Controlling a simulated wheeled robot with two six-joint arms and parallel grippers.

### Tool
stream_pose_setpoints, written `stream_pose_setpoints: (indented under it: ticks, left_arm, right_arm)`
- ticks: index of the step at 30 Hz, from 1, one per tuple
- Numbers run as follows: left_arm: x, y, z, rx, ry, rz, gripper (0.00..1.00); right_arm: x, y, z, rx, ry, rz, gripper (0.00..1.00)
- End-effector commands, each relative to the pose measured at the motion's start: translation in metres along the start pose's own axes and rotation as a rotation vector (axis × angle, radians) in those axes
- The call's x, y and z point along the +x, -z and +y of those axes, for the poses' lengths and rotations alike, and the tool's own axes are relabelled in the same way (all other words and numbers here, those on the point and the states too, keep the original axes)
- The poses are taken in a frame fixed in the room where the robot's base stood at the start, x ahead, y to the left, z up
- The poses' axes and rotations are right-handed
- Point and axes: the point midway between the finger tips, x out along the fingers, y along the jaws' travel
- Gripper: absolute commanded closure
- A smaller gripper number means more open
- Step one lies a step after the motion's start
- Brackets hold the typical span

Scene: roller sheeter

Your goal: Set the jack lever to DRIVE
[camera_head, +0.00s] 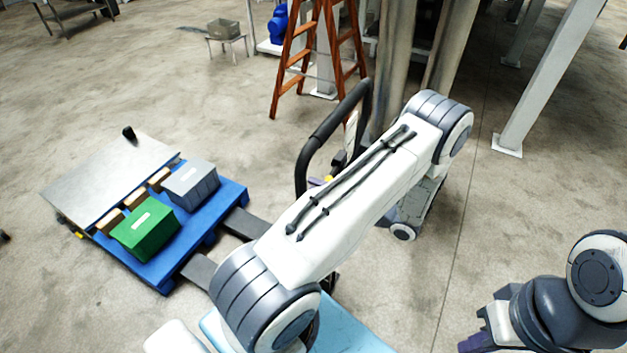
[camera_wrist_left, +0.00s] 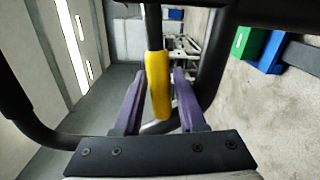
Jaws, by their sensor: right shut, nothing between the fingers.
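The yellow jack lever (camera_wrist_left: 159,86) hangs from a dark rod inside the black handle loop in the left wrist view. My left gripper (camera_wrist_left: 160,100) has its two purple fingers apart, one on each side of the lever, with visible gaps. I cannot tell how deep the lever lies between them. In the head view, a bit of yellow lever (camera_head: 328,179) shows beside the black jack handle (camera_head: 328,130); my left arm hides most of the gripper and jack. My right gripper (camera_head: 478,343) is shut and empty at the lower right, partly cut off.
The jack's forks (camera_head: 243,224) reach under a blue pallet (camera_head: 233,193) bearing a green box (camera_head: 146,229) and a grey box (camera_head: 191,184). A metal plate (camera_head: 105,175) lies beside them. An orange ladder (camera_head: 293,60) and a white post (camera_head: 540,80) stand behind. Floor is clear at right.

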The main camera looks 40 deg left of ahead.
Motion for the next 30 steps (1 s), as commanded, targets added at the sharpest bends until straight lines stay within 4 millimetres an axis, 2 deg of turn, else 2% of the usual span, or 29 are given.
stream_pose_setpoints:
  ticks: [5, 14, 15, 17, 30]
  left_arm:
    - [0.015, 0.001, 0.000, 0.001, 0.001, 0.001, 0.60]
    - [0.017, 0.001, -0.001, 0.000, 0.001, 0.000, 0.60]
    - [0.017, 0.001, -0.001, 0.000, 0.001, 0.000, 0.75]
    - [0.017, 0.001, -0.001, 0.000, 0.001, 0.000, 0.98]
    - [0.016, 0.001, -0.001, 0.000, 0.002, 0.001, 1.00]
  right_arm:
    - [-0.007, 0.000, -0.001, 0.000, 0.000, 0.000, 1.00]
    - [-0.006, 0.000, -0.001, 0.000, 0.000, 0.000, 1.00]
    - [-0.006, 0.000, -0.001, 0.000, 0.000, 0.000, 1.00]
    - [-0.006, 0.000, -0.001, 0.000, 0.000, 0.000, 1.00]
    - [-0.006, 0.000, 0.000, 0.000, 0.000, 0.000, 1.00]
